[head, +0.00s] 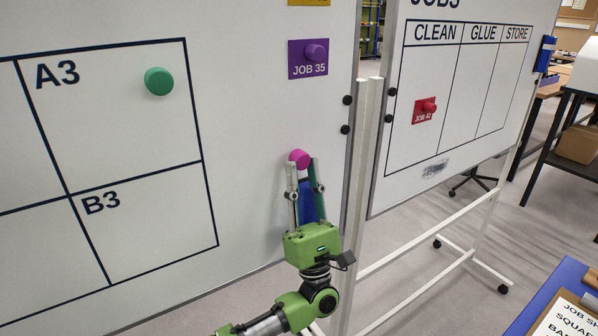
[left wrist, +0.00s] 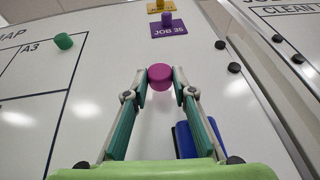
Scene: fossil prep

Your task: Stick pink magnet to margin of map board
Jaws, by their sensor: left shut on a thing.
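The pink magnet (head: 299,158) is a small round knob between the fingertips of my left gripper (head: 301,166), which is shut on it. The magnet also shows in the left wrist view (left wrist: 160,76), at the tips of the two fingers. The map board (head: 265,110) is white, with a black-lined grid at left. The magnet is in front of the blank margin right of the grid, below the purple JOB 35 card (head: 308,68). I cannot tell whether it touches the board. My right gripper is not in view.
A green magnet (head: 158,81) is in cell A3. A blue object (left wrist: 196,138) is on the board behind my left fingers. A second whiteboard (head: 400,140) with a red card stands to the right. Black round magnets line the board's right edge.

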